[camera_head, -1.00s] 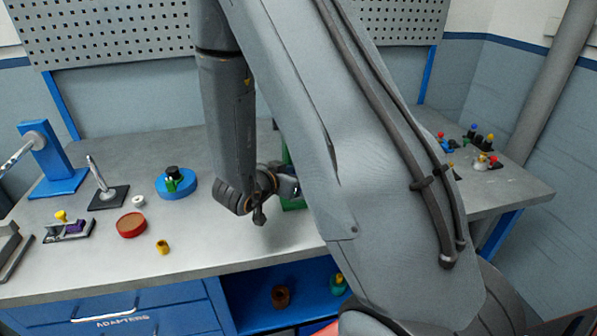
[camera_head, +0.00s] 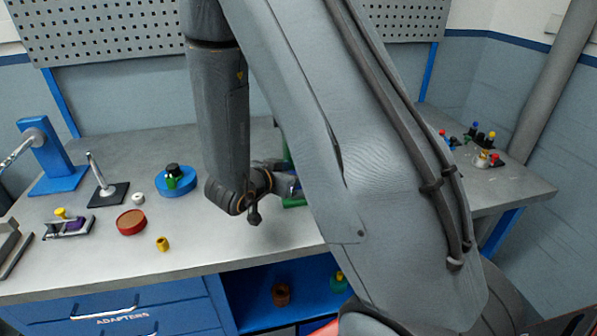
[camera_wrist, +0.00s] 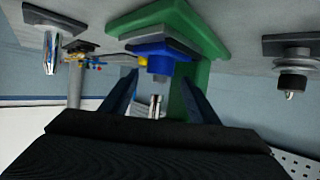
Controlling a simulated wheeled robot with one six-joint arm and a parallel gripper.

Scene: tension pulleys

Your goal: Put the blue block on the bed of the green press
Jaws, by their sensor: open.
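The green press (camera_wrist: 190,30) shows upside down in the wrist view, with its base at the top and a grey bed plate (camera_wrist: 124,31). The blue block (camera_wrist: 150,49) sits against that bed plate, with a round blue part standing out from it. My gripper (camera_wrist: 158,78) is open; its two dark blue fingers point at the block from either side, and I see no grip on it. In the head view only slivers of the green press (camera_head: 294,203) show behind my arm.
A blue round fixture (camera_head: 177,182), a red round dish (camera_head: 131,222), a yellow part (camera_head: 162,243) and a blue stand (camera_head: 50,160) are on the bench to the left. Several small coloured parts (camera_head: 481,140) stand at the right. The bench front between is clear.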

